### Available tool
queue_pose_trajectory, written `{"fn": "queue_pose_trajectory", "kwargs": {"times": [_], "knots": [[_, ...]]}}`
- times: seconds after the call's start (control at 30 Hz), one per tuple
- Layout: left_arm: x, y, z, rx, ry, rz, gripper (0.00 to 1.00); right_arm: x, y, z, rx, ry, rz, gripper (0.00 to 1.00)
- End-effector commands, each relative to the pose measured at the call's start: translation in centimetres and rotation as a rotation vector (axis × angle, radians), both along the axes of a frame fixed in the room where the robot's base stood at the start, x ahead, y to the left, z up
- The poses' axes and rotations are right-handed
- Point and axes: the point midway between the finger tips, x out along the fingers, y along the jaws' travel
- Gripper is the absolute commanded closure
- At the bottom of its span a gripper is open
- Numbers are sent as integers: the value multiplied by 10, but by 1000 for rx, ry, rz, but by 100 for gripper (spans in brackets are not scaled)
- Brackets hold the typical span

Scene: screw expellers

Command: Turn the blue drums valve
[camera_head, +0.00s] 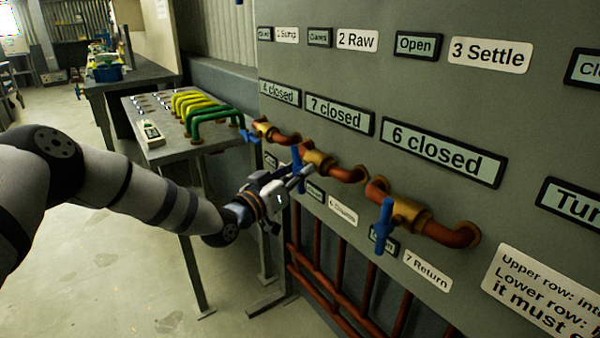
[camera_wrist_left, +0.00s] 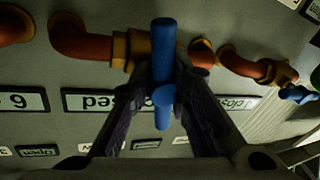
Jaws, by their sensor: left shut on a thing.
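A row of three brown pipe valves with blue handles is on the grey panel in the head view. My left gripper (camera_head: 296,180) is at the middle valve and shut on its blue handle (camera_head: 296,156). In the left wrist view, this blue handle (camera_wrist_left: 163,45) stands between the two dark fingers (camera_wrist_left: 166,85). The handle looks upright in the head view. A white label (camera_head: 343,213) starting with 6 is below and right of this valve; its word is hard to read. My right gripper is not in view.
The right valve's blue handle (camera_head: 383,226) hangs down near the "7 Return" label (camera_head: 427,270). The left valve's handle (camera_head: 250,136) is close to a table (camera_head: 160,150) with green and yellow pipes. Signs reading "7 closed" (camera_head: 339,114) and "6 closed" (camera_head: 443,152) hang above.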

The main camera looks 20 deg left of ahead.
Motion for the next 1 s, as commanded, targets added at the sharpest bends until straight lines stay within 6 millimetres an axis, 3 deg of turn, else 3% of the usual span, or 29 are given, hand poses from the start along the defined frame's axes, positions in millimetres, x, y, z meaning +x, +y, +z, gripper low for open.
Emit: {"fn": "queue_pose_trajectory", "kwargs": {"times": [0.5,1.0], "knots": [[1,3,-3,213,-161,3,100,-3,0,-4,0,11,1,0],[1,4,-2,240,-184,6,100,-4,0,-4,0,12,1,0]]}}
